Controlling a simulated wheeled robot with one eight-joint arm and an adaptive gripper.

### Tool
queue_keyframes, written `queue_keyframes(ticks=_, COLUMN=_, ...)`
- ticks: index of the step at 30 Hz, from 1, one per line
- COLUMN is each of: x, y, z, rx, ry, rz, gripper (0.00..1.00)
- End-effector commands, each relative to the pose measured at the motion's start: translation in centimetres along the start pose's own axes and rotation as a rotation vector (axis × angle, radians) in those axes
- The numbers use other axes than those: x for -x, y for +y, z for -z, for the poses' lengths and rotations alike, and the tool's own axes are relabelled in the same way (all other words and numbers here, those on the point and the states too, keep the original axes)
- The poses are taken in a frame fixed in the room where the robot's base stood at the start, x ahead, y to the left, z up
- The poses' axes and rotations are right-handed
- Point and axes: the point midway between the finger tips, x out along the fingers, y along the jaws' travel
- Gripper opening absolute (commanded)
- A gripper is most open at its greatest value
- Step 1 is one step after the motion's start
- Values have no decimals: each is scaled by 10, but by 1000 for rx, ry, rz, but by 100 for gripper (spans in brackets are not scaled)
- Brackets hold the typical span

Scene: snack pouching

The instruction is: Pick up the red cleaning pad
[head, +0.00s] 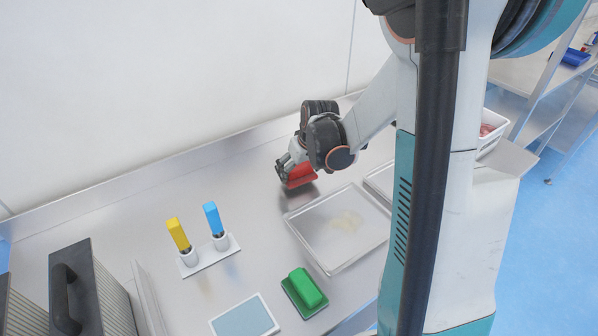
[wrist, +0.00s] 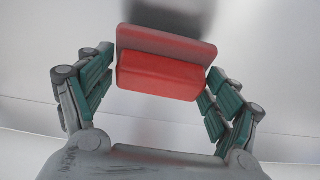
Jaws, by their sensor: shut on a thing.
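The red cleaning pad (head: 300,176) is at my gripper (head: 286,172) above the steel table, towards the back wall. In the wrist view the red pad (wrist: 158,78) lies between the two green-padded fingers of my gripper (wrist: 158,85), with its block-shaped grip towards the camera. A dark shadow shows beyond the pad in the wrist view, and a dark patch lies under it in the head view. How far the pad is off the table is hard to tell.
A green pad (head: 304,290) stands at the front. A shallow tray (head: 335,262) with a pale stain lies right of it. A holder (head: 209,258) carries yellow (head: 178,234) and blue (head: 213,218) handled tools. A blue-grey mat (head: 243,318) lies in front. Dark-handled equipment (head: 85,285) stands left.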

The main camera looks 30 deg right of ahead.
Motion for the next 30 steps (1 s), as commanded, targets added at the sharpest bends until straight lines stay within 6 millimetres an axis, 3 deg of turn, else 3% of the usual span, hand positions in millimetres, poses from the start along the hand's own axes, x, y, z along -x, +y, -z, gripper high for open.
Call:
queue_keyframes(ticks=12, x=102, y=0, z=41, rx=0, ry=0, rz=0, gripper=58)
queue_keyframes(ticks=18, x=141, y=0, z=58, rx=0, ry=0, rz=0, gripper=58)
queue_keyframes(ticks=24, x=162, y=0, z=67, rx=0, ry=0, rz=0, gripper=57)
queue_keyframes(ticks=30, x=167, y=0, z=69, rx=0, ry=0, rz=0, gripper=57)
